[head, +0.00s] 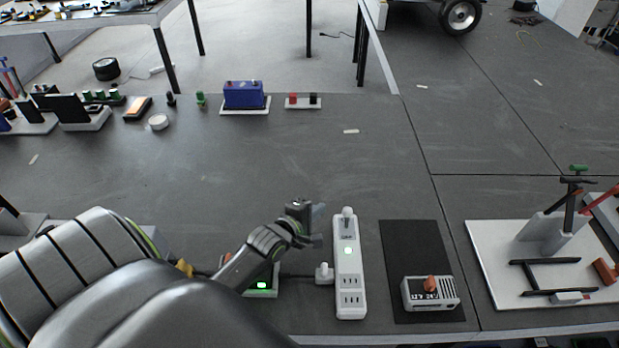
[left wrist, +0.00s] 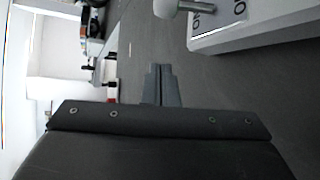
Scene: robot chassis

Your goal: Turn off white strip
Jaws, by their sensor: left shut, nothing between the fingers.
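The white strip (head: 350,285) stands upright in the picture on the grey table, with sockets at its near end and a lit green light in its middle. Its toggle switch (head: 347,216) with a white round knob is at the far end. My left gripper (head: 319,209) is left of the switch, apart from it, shut and empty. In the left wrist view the closed fingers (left wrist: 161,72) point along the table. There the strip (left wrist: 255,38) is at the upper right and the knob (left wrist: 172,8) at the top edge. My right gripper is not in view.
A white plug (head: 324,273) with a cable sits left of the strip. A device with a green light (head: 262,284) is under my arm. A box with an orange knob (head: 430,292) lies on a black mat (head: 405,240) at right.

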